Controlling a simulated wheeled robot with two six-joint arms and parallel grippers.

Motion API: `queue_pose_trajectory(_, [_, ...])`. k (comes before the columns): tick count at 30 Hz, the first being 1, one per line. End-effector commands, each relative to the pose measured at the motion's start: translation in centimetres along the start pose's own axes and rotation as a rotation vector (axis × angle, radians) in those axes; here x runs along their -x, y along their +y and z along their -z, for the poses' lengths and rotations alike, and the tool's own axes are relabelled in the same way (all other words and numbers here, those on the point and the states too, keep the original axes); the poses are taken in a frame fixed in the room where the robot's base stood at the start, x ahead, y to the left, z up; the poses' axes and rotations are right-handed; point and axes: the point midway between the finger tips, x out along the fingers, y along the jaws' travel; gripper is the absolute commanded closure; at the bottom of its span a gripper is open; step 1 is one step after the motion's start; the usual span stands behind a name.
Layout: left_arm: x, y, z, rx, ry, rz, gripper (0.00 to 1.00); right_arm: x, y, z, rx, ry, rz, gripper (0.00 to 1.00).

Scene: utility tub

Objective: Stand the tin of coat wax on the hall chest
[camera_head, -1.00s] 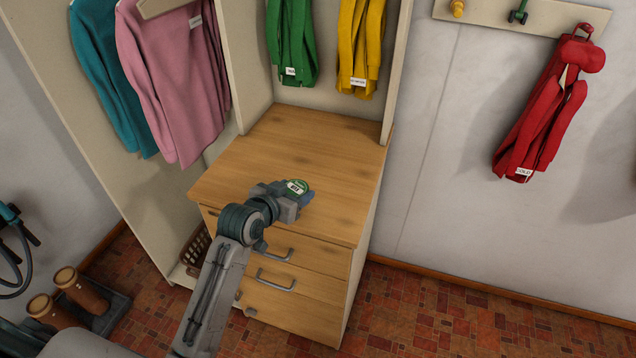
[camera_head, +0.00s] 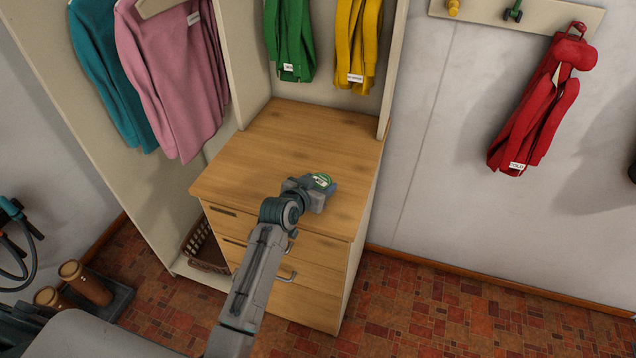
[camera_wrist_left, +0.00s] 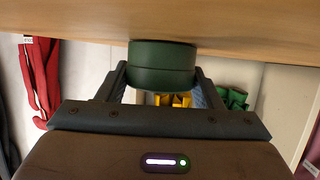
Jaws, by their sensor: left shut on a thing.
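The tin of coat wax (camera_head: 322,180) is a low, round, dark green tin with a pale label on its lid. My left gripper (camera_head: 325,193) is shut on it, over the front right part of the hall chest (camera_head: 290,140), which has a light wood top. In the left wrist view the tin (camera_wrist_left: 161,67) sits between the two fingers, with the wooden top (camera_wrist_left: 80,16) right beside its base. I cannot tell whether the tin touches the wood. My right gripper is not in view.
The chest top is otherwise bare. Green (camera_head: 290,40) and yellow (camera_head: 357,45) garments hang above its back, between upright side panels. Pink (camera_head: 175,80) and teal (camera_head: 105,75) garments hang left. A red garment (camera_head: 535,105) hangs on the right wall.

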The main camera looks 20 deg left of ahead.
Motion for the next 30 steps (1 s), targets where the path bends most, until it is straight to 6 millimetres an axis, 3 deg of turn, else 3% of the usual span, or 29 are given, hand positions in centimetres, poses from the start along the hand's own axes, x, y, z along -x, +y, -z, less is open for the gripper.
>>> queue_pose_trajectory(3, [-0.1,0.0,-0.3,0.000,0.000,0.000,0.64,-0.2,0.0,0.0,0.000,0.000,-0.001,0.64])
queue_pose_trajectory(4, [-0.1,0.0,-0.2,0.000,0.000,0.000,0.36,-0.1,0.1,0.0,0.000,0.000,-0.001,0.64])
queue_pose_trajectory(7, [-0.1,0.0,-0.2,0.000,0.000,0.000,0.18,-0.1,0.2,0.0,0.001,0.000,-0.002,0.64])
queue_pose_trajectory(19, [0.5,0.0,-0.1,0.000,-0.001,0.000,0.18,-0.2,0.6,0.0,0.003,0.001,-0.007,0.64])
queue_pose_trajectory(23, [2.3,-0.1,-0.2,-0.001,0.000,0.001,0.18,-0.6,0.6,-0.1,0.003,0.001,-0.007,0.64])
queue_pose_trajectory(30, [7.2,-0.1,-0.2,-0.002,0.001,0.001,0.18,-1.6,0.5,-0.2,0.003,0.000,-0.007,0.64])
